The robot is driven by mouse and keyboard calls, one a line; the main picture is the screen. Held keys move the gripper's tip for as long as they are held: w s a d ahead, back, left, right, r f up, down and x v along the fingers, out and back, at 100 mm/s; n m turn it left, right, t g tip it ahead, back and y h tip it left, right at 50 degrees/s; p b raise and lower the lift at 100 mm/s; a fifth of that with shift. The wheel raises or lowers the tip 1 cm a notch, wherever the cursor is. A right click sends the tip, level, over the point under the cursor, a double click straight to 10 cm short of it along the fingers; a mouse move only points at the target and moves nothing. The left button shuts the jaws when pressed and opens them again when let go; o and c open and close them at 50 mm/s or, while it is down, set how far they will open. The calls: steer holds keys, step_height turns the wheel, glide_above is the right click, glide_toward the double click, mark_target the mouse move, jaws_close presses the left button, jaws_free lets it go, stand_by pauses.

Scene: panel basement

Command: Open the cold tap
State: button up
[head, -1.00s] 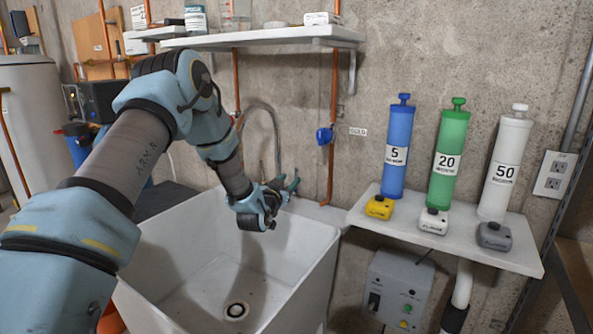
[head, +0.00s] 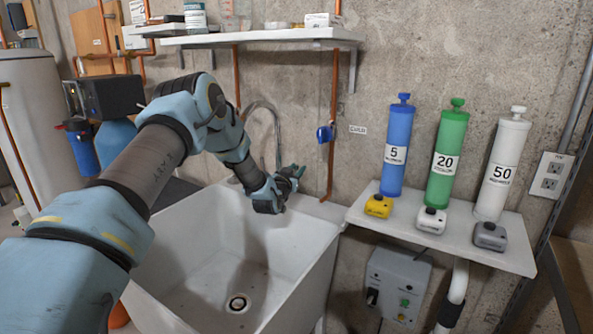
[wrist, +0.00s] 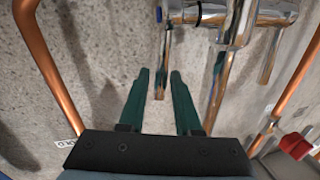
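In the wrist view a chrome tap body (wrist: 206,14) crosses the top of the picture. On its left a chrome lever (wrist: 162,50) with a small blue band at its base points down the picture; I take it as the cold tap. My gripper (wrist: 160,72) has two green fingers, apart, and the lever's end shows between them. I cannot tell its depth relative to the fingertips; nothing is visibly gripped. In the head view my gripper (head: 295,174) is at the sink's back right corner, hiding most of the tap. The curved spout (head: 276,125) rises behind my arm.
The white sink (head: 205,285) is below my arm. Copper pipes (head: 333,100) run down the wall, one with a blue valve (head: 325,134). A red valve (wrist: 297,145) shows in the wrist view. A shelf (head: 455,240) with blue, green and white cylinders stands at right.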

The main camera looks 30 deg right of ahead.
jaws_close()
stand_by(1.1)
